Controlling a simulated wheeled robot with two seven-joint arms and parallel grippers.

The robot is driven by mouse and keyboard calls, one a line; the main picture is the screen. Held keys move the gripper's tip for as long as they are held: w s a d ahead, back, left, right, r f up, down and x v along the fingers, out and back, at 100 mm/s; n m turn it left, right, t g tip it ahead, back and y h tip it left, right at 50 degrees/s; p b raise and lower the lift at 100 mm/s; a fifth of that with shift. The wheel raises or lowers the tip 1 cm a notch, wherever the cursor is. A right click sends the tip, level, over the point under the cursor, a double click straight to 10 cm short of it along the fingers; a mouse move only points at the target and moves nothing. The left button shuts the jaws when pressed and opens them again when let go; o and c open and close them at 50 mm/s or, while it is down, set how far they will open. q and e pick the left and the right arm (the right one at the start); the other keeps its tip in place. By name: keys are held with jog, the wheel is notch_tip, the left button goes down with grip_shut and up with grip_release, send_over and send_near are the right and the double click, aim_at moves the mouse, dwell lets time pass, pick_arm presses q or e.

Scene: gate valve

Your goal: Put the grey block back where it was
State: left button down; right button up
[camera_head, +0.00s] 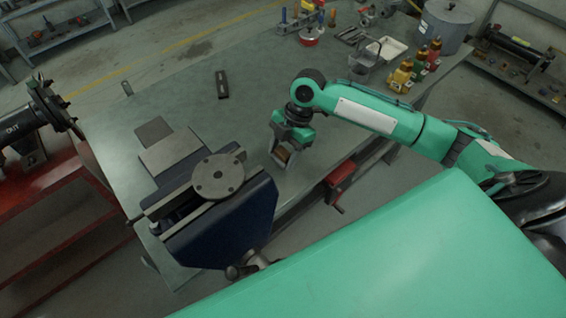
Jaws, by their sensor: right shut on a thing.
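My right gripper (283,158) points down over the bench, just right of the vise (225,225). It is shut on a small block (282,155), most likely the grey block. Only a little of it shows between the fingers, and it looks brownish in the shade. I cannot tell whether it touches the bench top. My left gripper is not in view.
The vise holds a round grey flange (218,176). Two flat square plates, one dark (153,131), lie behind it on the bench (190,105). A black bar (222,84) lies farther back. Bottles (418,66) and a tray (387,47) stand at the far right.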

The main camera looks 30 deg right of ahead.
aim_at(283, 165)
notch_tip(283, 165, down, 5)
jog(key=shift+r, duration=0.2)
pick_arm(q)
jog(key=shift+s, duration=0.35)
pick_arm(e)
jog(key=shift+f, duration=0.4)
jog(key=shift+f, duration=0.15)
jog(key=o, duration=1)
jog(key=shift+c, duration=0.2)
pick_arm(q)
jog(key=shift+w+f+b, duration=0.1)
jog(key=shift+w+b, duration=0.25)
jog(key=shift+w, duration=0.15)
pick_arm(e)
jog(key=v, duration=1.2)
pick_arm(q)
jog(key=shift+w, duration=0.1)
